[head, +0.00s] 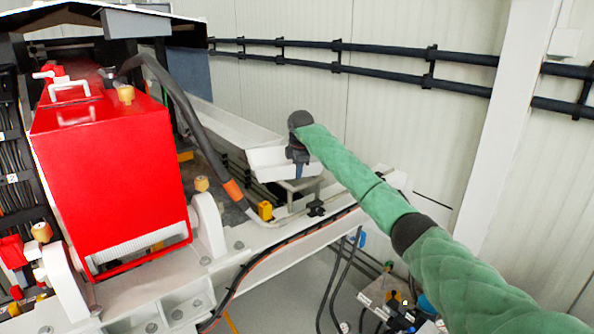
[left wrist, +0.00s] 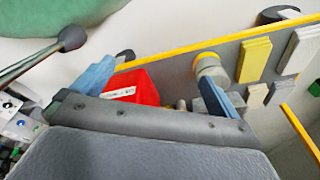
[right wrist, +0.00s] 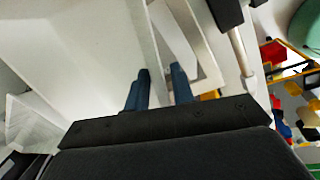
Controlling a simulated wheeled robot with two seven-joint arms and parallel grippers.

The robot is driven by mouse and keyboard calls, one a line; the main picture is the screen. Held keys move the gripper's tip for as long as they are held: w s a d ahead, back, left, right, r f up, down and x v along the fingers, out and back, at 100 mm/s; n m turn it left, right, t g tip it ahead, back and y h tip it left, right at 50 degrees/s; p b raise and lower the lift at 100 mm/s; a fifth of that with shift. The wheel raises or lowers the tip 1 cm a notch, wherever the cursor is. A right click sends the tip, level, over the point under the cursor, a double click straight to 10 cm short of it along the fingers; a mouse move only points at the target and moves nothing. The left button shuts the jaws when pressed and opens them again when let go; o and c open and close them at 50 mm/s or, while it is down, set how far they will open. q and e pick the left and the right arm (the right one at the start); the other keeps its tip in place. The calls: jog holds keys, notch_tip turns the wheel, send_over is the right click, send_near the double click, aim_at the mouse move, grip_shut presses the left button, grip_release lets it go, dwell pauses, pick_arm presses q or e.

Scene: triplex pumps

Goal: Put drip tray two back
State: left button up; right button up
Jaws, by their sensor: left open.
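A small white drip tray (head: 268,163) is at the middle of the head view, beside the pump frame. My right gripper (head: 298,158) is at its right end. In the right wrist view the fingers (right wrist: 160,80) stand a little apart with the tray's pale wall (right wrist: 148,40) between them, so the gripper looks shut on it. The tray is above a pale support frame (head: 303,186); whether it touches is hard to see. My left gripper (left wrist: 158,78) is open and empty, seen only in the left wrist view.
A longer white trough (head: 225,122) lies behind the tray. A red pump housing (head: 110,165) and a dark hose (head: 185,105) stand to the left. Black rails (head: 380,75) run along the wall. A red bin (left wrist: 135,90) lies beyond my left fingers.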

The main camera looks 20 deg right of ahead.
jog(key=shift+r, duration=0.15)
jog(key=shift+r, duration=0.35)
pick_arm(q)
jog(key=w+d+r+b, duration=0.3)
jog(key=r+b, duration=0.1)
jog(key=r, duration=0.4)
jog(key=shift+w+d+r+g, duration=0.25)
jog(key=shift+w+r+g, duration=0.05)
pick_arm(e)
jog(key=v, duration=1.1)
jog(key=shift+r, duration=0.2)
jog(key=shift+s+f, duration=0.1)
jog(key=shift+s, duration=0.05)
